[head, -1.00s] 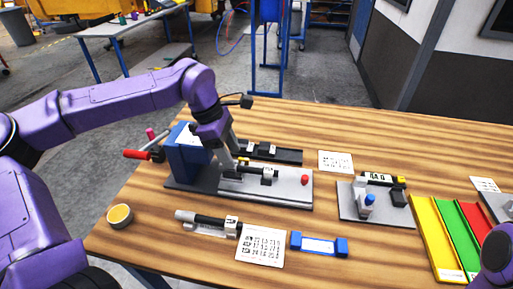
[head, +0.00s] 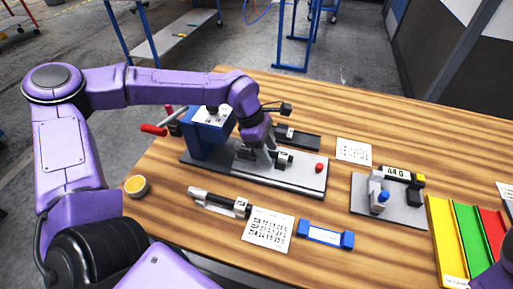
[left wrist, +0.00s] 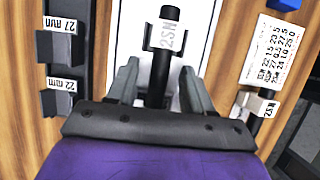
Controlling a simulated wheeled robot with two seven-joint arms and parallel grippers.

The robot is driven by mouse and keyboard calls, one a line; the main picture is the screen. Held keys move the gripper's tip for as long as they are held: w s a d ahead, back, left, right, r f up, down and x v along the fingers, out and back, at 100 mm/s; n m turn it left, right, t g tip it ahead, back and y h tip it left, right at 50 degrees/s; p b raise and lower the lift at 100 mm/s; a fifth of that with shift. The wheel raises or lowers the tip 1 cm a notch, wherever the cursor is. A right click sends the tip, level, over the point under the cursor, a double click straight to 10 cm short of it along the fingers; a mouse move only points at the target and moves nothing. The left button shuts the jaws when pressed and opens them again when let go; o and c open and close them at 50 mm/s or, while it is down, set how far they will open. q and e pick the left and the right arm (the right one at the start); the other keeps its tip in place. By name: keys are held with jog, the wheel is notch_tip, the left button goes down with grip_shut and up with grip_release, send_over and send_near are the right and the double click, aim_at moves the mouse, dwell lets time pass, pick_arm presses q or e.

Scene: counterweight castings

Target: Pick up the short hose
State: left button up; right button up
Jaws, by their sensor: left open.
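A short black hose (left wrist: 167,50) with a white "2SN" label lies in a small dark cradle on the grey bed of the blue press; its labelled end also shows in the head view (head: 285,159). My left gripper (left wrist: 160,88) is open, pointing down at the bed. In the left wrist view its fingers stand on either side of the hose, with gaps, and the hose runs between them. The gripper hides the hose's near part in the head view. My right gripper is not in view; only a purple part of mine shows at the lower right edge.
The blue press (head: 208,130) with a red handle stands left. Another labelled hose (head: 217,201) lies in front, beside a printed card (head: 268,229) and a blue-ended block (head: 325,235). A dark die rack (head: 298,138) lies behind. Coloured trays (head: 447,235) stand right.

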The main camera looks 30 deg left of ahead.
pick_arm(q)
grip_shut()
